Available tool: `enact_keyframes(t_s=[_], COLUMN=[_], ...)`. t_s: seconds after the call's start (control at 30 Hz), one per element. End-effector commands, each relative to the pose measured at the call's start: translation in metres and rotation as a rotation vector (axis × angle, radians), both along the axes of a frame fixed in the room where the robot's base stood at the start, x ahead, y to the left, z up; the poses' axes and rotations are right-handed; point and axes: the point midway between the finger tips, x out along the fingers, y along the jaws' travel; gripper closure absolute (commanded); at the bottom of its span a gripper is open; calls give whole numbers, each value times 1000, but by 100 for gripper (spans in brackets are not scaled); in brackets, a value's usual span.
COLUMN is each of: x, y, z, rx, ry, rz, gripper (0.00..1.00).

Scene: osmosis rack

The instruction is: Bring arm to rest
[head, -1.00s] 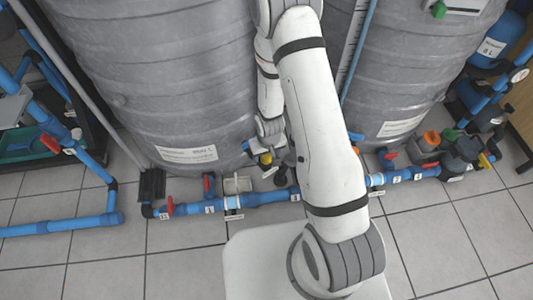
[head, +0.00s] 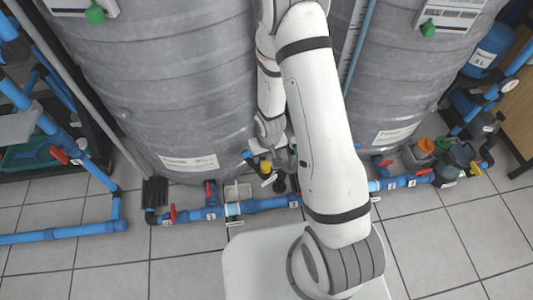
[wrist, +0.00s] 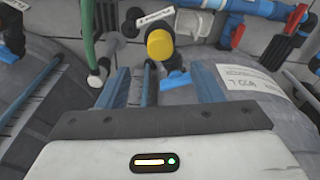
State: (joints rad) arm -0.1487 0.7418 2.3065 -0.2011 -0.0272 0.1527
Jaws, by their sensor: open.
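My white arm (head: 322,130) rises from my base and bends over at the top, with its far part hanging down in front of the large grey tanks. My gripper (wrist: 150,78) is open and empty in the wrist view, its two fingers apart. A yellow round knob (wrist: 160,44) shows just beyond the fingertips; I cannot tell whether they touch anything. In the head view the gripper is small and partly hidden behind my arm, close to the blue pipe at the foot of the tanks.
A grey ribbed tank (head: 165,90) stands at left and another (head: 405,75) at right. A blue pipe with red valves (head: 265,204) runs along the floor before them. Blue pipework (head: 65,235) lies at left. The tiled floor (head: 450,240) at front right is clear.

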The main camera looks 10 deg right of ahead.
Motion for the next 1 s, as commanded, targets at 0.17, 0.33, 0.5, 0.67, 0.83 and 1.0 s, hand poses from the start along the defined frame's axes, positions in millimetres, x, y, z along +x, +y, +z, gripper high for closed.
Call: enact_keyframes(t_s=[0.17,0.33,0.5,0.67,0.83,1.0], x=[0,1,7,7,-7,-32], y=[0,-1,-8,-21,-34,-45], z=[0,7,74,179,284,383], rx=[0,-1,-12,-27,-36,-35], ry=[0,-3,-22,-42,-58,-72], rz=[0,-1,-19,-53,-90,-125], gripper=[40,40,40,40,40,40])
